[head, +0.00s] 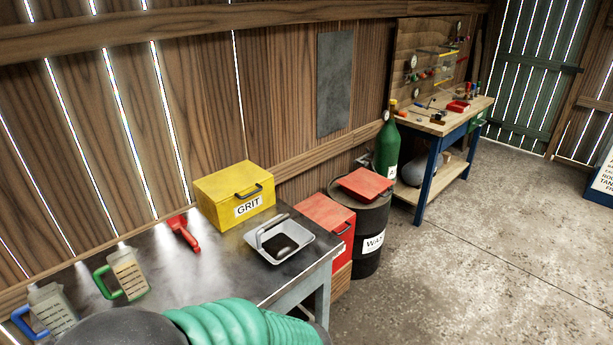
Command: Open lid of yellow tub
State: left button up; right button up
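The yellow tub (235,194) stands at the back of the dark metal table, against the wooden wall. It is box-shaped, with a white label reading GRIT on its front. Its lid (228,179) is on and looks closed, with a dark handle (248,191) at the front edge. Neither of my grippers shows in the head view. A green ribbed hose-like part and a dark rounded part fill the bottom edge of the picture, well in front of the tub.
On the table (180,265) are a red scoop (184,233), a white tray (279,239) with dark contents, and two jugs with green (124,273) and blue (48,310) handles. A red box (325,224) and a black drum (371,236) stand beyond its right end. Open concrete floor lies right.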

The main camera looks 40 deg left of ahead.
aim_at(221, 185)
jog(key=i+l+u, duration=0.1)
jog(key=i+u, duration=0.25)
jog(key=i, duration=0.2)
jog(key=i+l+u, duration=0.2)
jog(key=i+u, duration=0.5)
jog(key=u, duration=0.15)
jog(key=i+l+u, duration=0.1)
jog(key=i+u, duration=0.15)
jog(key=u, duration=0.25)
jog(key=i+l+u, duration=0.2)
jog(key=u, duration=0.25)
jog(key=i+l+u, duration=0.25)
jog(key=u, duration=0.2)
jog(key=i+l+u, duration=0.15)
jog(key=l+u, duration=0.3)
